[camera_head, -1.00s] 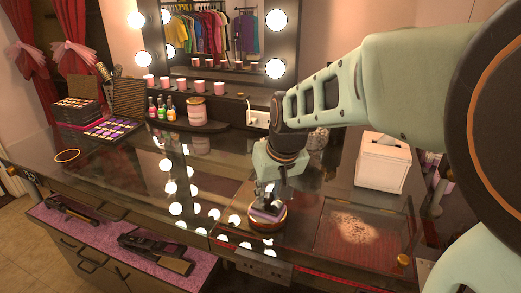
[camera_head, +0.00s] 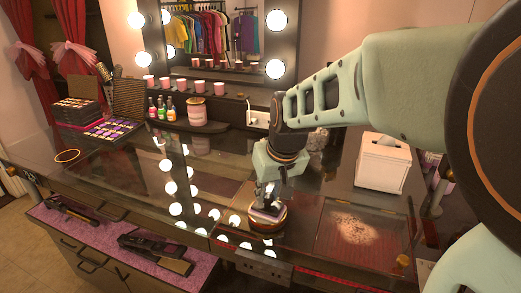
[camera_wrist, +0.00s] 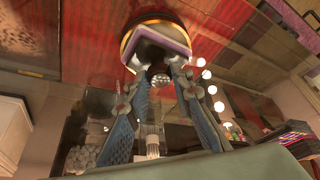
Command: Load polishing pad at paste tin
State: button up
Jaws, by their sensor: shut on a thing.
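The polishing pad (camera_head: 266,211) is a small block, dark on top with a pale edge in the head view. In the wrist view the pad (camera_wrist: 163,48) shows a purple edge and a pale underside face. My gripper (camera_head: 265,194) is shut on it, pointing down; the wrist view shows both fingers (camera_wrist: 158,82) reaching to it. The round paste tin (camera_head: 267,225), with a dark and gold rim, stands on the glass counter directly below the pad. In the wrist view the tin (camera_wrist: 152,22) lies just behind the pad. Whether pad and paste touch is hidden.
A white tissue box (camera_head: 383,164) stands right of my arm. A glass-topped square with a pale powdery patch (camera_head: 355,229) lies right of the tin. A pink jar (camera_head: 196,111), bottles and an open makeup palette (camera_head: 112,128) are at the back left. The left counter is mostly clear.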

aim_at(269, 197)
jog(key=shift+r+p, duration=2.35)
jog(key=shift+r, duration=1.15)
jog(key=shift+f, duration=0.1)
